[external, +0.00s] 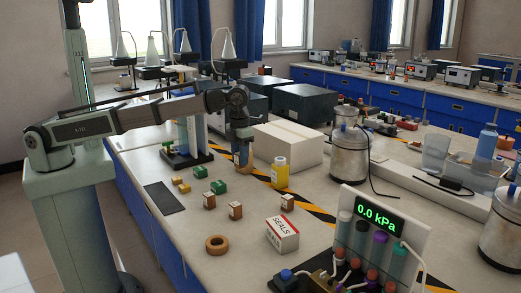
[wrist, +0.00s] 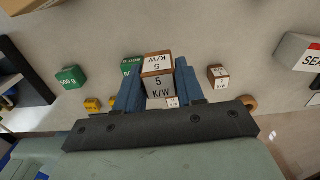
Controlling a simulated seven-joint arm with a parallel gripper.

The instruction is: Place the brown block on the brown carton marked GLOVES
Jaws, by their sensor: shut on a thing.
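My gripper (external: 242,160) is raised over the far part of the bench in the external view. In the wrist view its blue fingers (wrist: 160,88) are shut on a brown block (wrist: 158,82) with white faces marked 5 K/W. In the external view the held block is small and hard to make out between the fingers. A tan carton edge (wrist: 25,5) shows at the top left of the wrist view. No GLOVES marking can be read in either view, so I cannot tell whether this is that carton.
Similar brown blocks (external: 235,210) stand on the bench, with green blocks (external: 219,187), a brown ring (external: 217,244) and a white SEALS box (external: 283,236). A yellow bottle (external: 280,173) and a large cream box (external: 289,145) stand near my gripper. A gauge (external: 381,220) stands at front right.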

